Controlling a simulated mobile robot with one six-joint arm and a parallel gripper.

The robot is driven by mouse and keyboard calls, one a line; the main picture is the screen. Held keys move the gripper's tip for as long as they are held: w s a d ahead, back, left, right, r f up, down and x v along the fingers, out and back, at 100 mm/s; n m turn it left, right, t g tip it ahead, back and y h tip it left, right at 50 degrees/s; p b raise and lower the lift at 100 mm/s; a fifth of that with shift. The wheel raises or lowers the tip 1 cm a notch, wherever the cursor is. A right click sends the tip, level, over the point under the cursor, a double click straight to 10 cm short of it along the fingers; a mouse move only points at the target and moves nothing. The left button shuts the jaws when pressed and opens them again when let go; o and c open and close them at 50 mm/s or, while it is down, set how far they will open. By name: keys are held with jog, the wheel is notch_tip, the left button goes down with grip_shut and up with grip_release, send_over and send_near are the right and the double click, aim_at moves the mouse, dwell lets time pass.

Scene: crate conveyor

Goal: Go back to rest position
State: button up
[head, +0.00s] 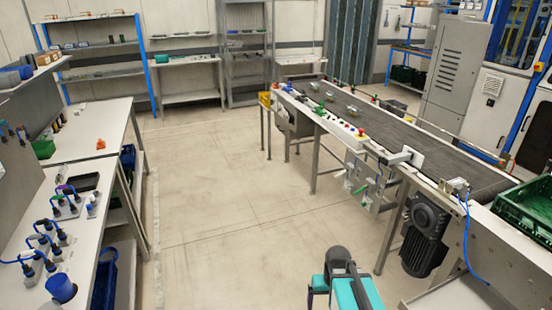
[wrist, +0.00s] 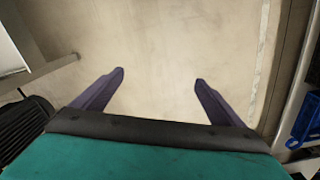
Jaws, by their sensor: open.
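In the wrist view my gripper (wrist: 159,77) has its two dark purple fingers spread apart. Nothing is between them, and only the bare beige floor (wrist: 155,45) shows beyond. In the head view part of my teal and grey arm (head: 345,285) shows at the bottom, right of the middle, in front of the conveyor's near end. My gripper's fingers cannot be made out in the head view.
The conveyor (head: 415,140) runs along the right, with a motor (head: 425,235) below and a green crate (head: 525,210) at its near end. A workbench (head: 100,130) stands at left. Shelves (head: 245,50) line the back. The middle floor is clear.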

jog(key=s+a+f+g+b, duration=0.1)
jog(key=s+f+g+b, duration=0.4)
jog(key=s+f, duration=1.8)
jog(key=s+g, duration=0.1)
jog(key=s, duration=0.2)
jog(key=shift+s+f, duration=0.2)
jog(key=shift+s, duration=0.1)
